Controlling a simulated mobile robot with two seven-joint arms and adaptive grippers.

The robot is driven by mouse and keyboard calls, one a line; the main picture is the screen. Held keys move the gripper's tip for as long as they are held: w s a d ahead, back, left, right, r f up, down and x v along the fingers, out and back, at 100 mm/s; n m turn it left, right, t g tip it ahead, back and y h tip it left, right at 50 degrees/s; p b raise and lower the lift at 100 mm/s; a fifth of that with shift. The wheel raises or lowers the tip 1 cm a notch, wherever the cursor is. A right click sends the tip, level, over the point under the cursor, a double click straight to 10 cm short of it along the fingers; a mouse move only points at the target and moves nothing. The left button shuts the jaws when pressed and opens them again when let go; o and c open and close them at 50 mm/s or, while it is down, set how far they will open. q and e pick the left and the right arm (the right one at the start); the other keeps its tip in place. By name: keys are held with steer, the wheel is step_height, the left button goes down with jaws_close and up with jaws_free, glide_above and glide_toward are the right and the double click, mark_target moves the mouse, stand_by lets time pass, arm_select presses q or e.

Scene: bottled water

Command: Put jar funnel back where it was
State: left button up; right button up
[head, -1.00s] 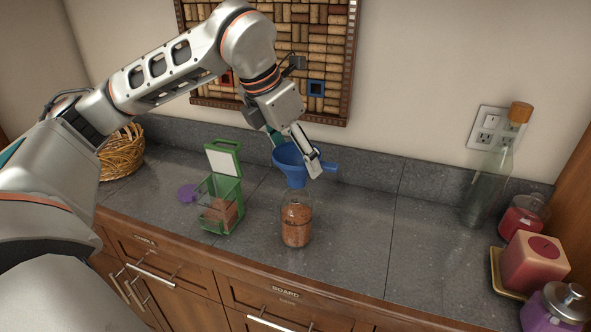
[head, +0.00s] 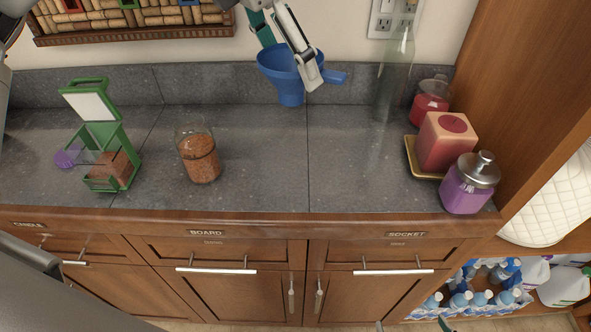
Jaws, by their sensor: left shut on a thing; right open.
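The blue jar funnel (head: 291,88) is held by my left gripper (head: 287,58), which is shut on its rim. The funnel is upright with its spout down, in front of the backsplash and right of the glass jar. Its blue handle points right. The open glass jar (head: 200,158) holds reddish-brown contents and stands on the counter, apart from the funnel. Just the fingertips of my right gripper (head: 412,324) show at the bottom edge, spread apart and low in front of the cabinets; the rest is out of frame.
A green-framed container (head: 101,135) with its lid up and a purple scoop (head: 67,158) stand at the left. The counter (head: 330,165) between is clear.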

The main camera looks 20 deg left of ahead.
arm_select(q)
step_height(320, 180, down, 20)
steer(key=shift+s+r, duration=0.1)
steer(key=shift+r, duration=0.15)
stand_by(0.3)
steer(key=shift+f, duration=0.1)
steer(key=shift+f+b, duration=0.15)
steer(key=shift+b, duration=0.25)
steer(key=o, duration=1.1)
